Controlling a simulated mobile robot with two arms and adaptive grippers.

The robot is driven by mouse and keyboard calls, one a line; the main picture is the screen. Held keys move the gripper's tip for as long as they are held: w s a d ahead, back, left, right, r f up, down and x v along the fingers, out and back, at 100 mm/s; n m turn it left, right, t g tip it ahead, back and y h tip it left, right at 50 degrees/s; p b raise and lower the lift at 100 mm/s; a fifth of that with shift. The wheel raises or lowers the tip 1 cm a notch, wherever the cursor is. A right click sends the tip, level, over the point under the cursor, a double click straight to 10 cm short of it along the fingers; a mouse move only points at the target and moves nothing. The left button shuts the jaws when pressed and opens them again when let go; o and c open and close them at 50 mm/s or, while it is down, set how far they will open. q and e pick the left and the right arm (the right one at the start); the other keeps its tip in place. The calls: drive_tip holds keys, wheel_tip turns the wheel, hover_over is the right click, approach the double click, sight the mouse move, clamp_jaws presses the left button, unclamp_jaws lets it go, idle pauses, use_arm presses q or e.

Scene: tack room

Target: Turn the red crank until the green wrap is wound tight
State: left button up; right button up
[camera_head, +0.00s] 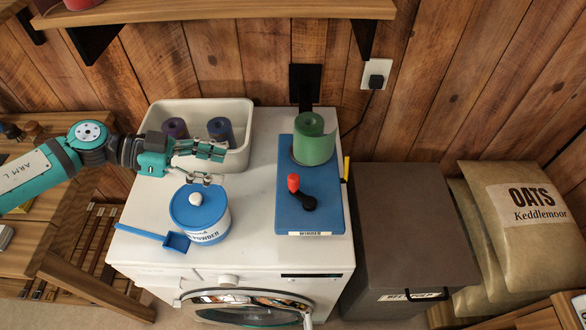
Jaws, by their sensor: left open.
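The winder is a blue board (285,214) on the right part of the white machine's top. Its crank has a red knob (293,182) on a short black arm. The green wrap (314,138) is a roll standing at the board's back end. How tight it is wound cannot be told from here. My left gripper (213,165) is open and empty, left of the crank, above the area between the white bin and the blue tub. It is apart from the crank. My right gripper is not in view.
A blue powder tub (200,213) with a blue scoop (176,241) stands front left. A white bin (238,111) at the back holds dark rolls. A brown lidded bin (410,220) and oats sacks (530,205) are at right. A shelf (220,10) overhangs the back.

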sight(294, 180)
use_arm(q)
drive_tip(key=p+x, duration=0.3)
drive_tip(key=x, duration=1.2)
drive_tip(key=shift+s+d+p, duration=0.15)
drive_tip(key=shift+d+p, duration=0.25)
drive_tip(key=shift+d+f, duration=0.25)
drive_tip(key=shift+d, duration=0.25)
clamp_jaws()
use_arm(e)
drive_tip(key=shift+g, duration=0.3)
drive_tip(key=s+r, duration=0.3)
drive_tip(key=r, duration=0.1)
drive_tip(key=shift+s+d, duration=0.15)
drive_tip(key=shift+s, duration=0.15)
